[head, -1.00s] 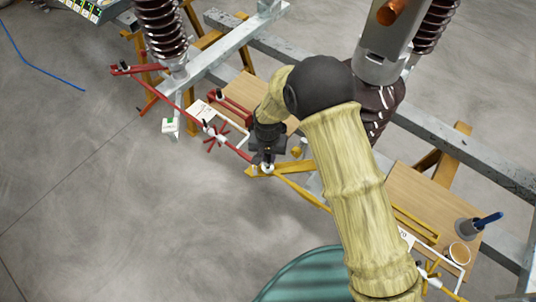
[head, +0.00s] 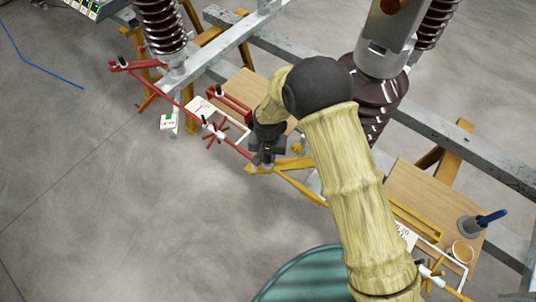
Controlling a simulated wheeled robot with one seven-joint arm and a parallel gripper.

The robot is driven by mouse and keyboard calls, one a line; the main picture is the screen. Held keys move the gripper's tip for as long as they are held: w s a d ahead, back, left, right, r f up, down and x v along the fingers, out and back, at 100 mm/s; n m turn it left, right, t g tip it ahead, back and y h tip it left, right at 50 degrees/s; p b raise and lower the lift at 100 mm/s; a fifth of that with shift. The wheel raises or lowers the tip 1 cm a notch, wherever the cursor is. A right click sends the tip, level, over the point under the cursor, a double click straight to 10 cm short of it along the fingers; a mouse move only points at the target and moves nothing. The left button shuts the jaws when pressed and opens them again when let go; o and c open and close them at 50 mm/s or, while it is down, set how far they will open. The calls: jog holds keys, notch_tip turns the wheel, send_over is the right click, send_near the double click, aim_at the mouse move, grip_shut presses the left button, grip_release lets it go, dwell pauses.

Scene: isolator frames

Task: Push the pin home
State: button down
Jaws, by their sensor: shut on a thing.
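My gripper (head: 264,156) is dark and points down over the joint where the red rod (head: 185,110) meets the yellow bar (head: 300,189). It is shut on the pin, which is small and mostly hidden by the fingers and wrist. The fingertips are right at the joint. A small pale fitting (head: 265,168) shows just below them. How deep the pin sits cannot be seen.
A wooden board with a red bracket (head: 230,103) lies behind the gripper. Red (head: 214,131) and yellow (head: 430,271) spoked handles sit along the rods. A right board (head: 415,195) bears a grey cup (head: 472,228). Ribbed insulators (head: 160,25) and steel beams stand behind. Open floor lies left.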

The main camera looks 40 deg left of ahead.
jog(key=shift+f+b, duration=0.5)
jog(key=shift+f, duration=0.3)
jog(key=c, duration=1.2)
grip_release()
notch_tip(320, 180, up, 12)
jog(key=p, duration=0.7)
jog(key=shift+w+a+p, duration=0.1)
jog(key=shift+p, duration=0.2)
jog(key=w+a+r, duration=0.2)
jog(key=r, duration=0.7)
jog(key=w+a+r+b, duration=0.1)
jog(key=w+a+r, duration=0.1)
jog(key=r, duration=0.7)
jog(key=shift+w+a, duration=0.2)
